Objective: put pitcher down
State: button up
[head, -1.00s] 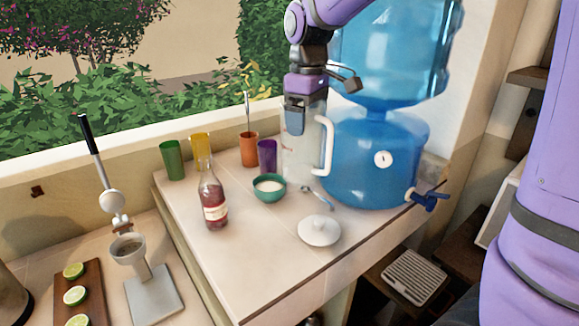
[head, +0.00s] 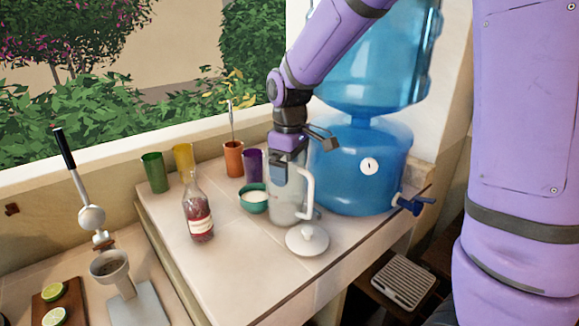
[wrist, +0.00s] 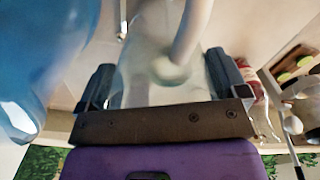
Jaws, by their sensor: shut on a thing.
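The clear pitcher (head: 288,205) with a white handle stands upright at the counter's right part, between the teal bowl and the blue water dispenser. Its base looks to be at or very near the counter; I cannot tell if it touches. My gripper (head: 287,172) points down from above and is shut on the pitcher's upper part. In the wrist view the two dark fingers (wrist: 160,88) flank the clear pitcher (wrist: 142,70), and its handle curves across the top. The white lid (head: 307,239) lies on the counter just in front of the pitcher.
The blue dispenser (head: 362,170) stands close on the right. A teal bowl (head: 254,200), purple cup (head: 252,166), orange cup (head: 233,158) and red bottle (head: 198,215) stand left. The counter's front edge (head: 320,285) is near the lid. Bare counter (head: 235,255) lies front left.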

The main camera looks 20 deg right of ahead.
jog(key=shift+f, duration=0.1)
jog(key=o, duration=1)
notch_tip(320, 180, up, 12)
jog(key=shift+r, duration=0.15)
